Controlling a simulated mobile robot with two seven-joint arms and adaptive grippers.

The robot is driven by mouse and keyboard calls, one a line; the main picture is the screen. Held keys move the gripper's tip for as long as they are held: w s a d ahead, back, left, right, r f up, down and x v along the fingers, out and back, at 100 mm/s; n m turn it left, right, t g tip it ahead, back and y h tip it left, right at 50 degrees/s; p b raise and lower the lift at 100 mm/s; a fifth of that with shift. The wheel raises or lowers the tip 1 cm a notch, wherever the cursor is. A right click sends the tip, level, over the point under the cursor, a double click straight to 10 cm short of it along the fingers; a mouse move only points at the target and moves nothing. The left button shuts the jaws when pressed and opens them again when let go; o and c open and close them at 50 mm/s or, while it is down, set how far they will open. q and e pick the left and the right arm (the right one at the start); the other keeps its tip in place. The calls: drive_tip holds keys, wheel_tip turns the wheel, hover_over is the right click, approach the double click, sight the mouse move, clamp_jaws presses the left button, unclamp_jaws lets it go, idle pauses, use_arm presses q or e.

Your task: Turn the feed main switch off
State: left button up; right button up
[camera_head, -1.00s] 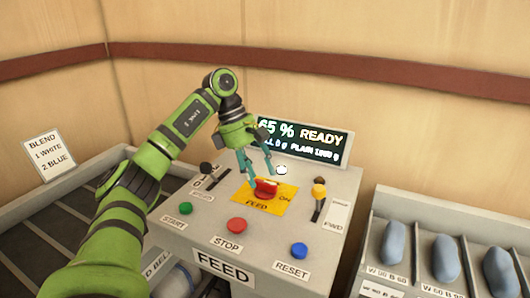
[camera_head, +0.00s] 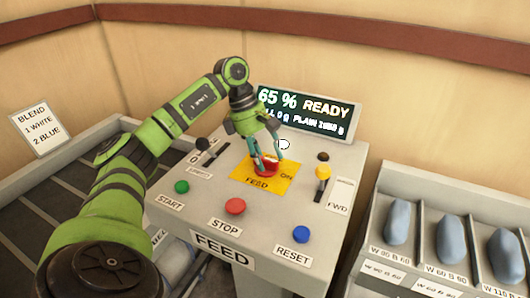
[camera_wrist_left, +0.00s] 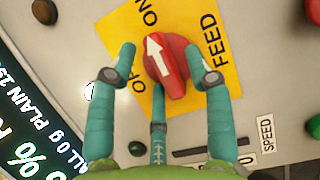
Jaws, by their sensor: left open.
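The feed main switch is a red rotary knob (camera_head: 266,167) on a yellow plate (camera_head: 284,182) on top of the grey feed console. In the left wrist view the knob (camera_wrist_left: 170,68) has a white arrow that points toward the ON label. The OFF label is partly hidden by a finger. My left gripper (camera_head: 270,159) is open, with its teal fingers around the knob. In the wrist view the gripper (camera_wrist_left: 168,66) has a finger on each side of the knob, with visible gaps. A further finger shows below it. My right gripper is not in view.
A green START button (camera_head: 182,187), red STOP button (camera_head: 235,206) and blue RESET button (camera_head: 301,235) line the console front. The display (camera_head: 305,112) behind reads 65 % READY.

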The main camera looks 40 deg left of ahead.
use_arm(q)
drive_tip(key=shift+c, duration=0.4)
clamp_jaws()
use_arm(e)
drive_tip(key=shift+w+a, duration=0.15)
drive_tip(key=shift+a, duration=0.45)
